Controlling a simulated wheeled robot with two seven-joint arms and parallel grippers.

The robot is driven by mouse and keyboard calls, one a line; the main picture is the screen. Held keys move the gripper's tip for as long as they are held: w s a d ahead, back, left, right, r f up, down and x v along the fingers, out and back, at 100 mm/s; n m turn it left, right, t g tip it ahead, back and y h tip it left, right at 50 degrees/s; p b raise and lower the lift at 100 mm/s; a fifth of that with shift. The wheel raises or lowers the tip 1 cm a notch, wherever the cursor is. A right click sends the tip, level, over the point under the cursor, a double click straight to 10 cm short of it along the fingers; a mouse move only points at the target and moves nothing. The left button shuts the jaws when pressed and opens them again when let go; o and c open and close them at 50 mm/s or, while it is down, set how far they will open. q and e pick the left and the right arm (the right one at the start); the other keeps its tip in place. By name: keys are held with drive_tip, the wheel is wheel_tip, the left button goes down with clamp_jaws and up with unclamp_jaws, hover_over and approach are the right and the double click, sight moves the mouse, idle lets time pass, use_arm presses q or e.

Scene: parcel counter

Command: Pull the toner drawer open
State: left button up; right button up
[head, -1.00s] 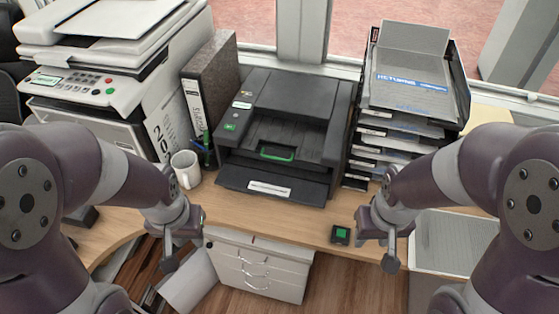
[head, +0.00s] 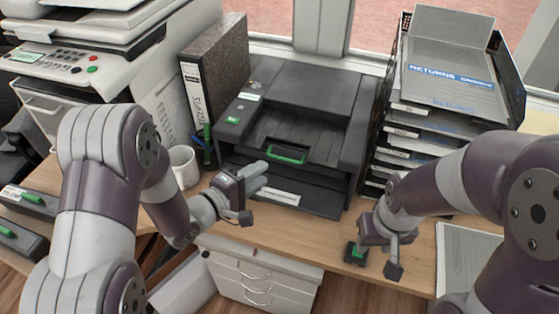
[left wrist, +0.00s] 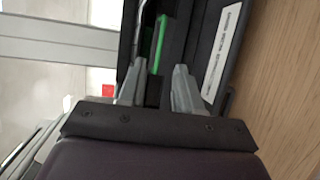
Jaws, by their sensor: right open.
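The black printer (head: 300,95) stands on the desk, with a green handle (head: 286,154) in its recessed front. A white label (head: 279,196) is on the panel below. I cannot tell how far any drawer stands out. My left gripper (head: 264,176) is in front of the printer, left of and below the handle in the head view. In the left wrist view its two fingers (left wrist: 157,80) are apart and empty, with the green handle (left wrist: 158,45) beyond the gap.
A small dark box with a green top (head: 355,252) lies close to my right gripper. A white mug (head: 185,165) and a binder (head: 215,80) stand left of the printer. A stack of paper trays (head: 440,100) stands to the right. White drawers (head: 262,275) are below the desk.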

sight(291, 151)
use_arm(q)
drive_tip(key=x, duration=0.8)
drive_tip(key=shift+w+d, duration=0.1)
drive_tip(key=shift+c, duration=0.3)
clamp_jaws()
idle(0.8)
